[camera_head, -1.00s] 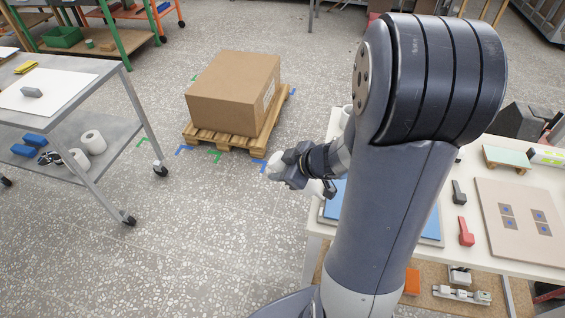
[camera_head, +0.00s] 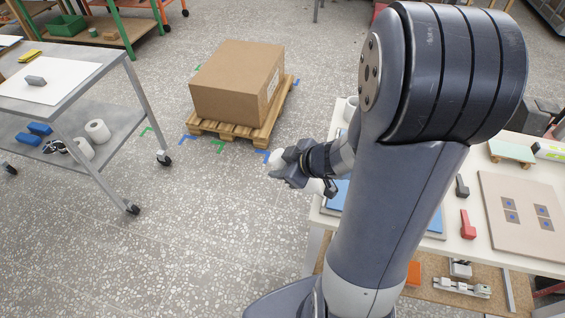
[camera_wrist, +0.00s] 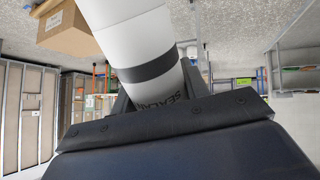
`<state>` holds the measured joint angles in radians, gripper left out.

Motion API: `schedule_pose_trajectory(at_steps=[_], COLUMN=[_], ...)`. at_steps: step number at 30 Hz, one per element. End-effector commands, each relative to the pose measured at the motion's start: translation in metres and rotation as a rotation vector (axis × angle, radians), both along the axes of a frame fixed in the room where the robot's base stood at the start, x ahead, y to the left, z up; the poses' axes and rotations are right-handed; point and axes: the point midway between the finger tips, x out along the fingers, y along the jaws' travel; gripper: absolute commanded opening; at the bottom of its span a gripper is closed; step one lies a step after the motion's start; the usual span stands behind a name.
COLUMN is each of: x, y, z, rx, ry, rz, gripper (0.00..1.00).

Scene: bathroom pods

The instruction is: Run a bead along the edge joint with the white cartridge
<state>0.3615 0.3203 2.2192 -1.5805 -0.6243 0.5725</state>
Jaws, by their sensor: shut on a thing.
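My gripper (camera_head: 285,167) is shut on the white cartridge and holds it in the air, out past the left edge of the white table. In the wrist view the white cartridge (camera_wrist: 140,40) fills the upper middle, with a dark band and dark lettering that reads in part "SEALAN". It runs down between my fingers, and its lower end is hidden behind the gripper body. In the head view only a small pale part of it shows at the gripper. The blue panel (camera_head: 340,197) on the table is partly hidden behind my arm. I cannot make out the edge joint.
The white table (camera_head: 468,190) at the right carries a red tool (camera_head: 467,224), a dark tool (camera_head: 461,186) and a beige board (camera_head: 520,238). A cardboard box (camera_head: 238,80) sits on a wooden pallet (camera_head: 262,133). A grey cart (camera_head: 100,60) stands at the left. Speckled floor between is clear.

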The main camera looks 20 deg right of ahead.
Motion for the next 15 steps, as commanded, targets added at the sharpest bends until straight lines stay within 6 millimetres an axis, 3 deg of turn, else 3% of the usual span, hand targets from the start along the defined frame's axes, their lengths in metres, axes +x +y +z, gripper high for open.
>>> schedule_pose_trajectory(at_steps=[15], x=[0.016], y=[0.023], z=[0.032], rx=[0.0], ry=[-0.002], rz=[0.003], gripper=[0.09])
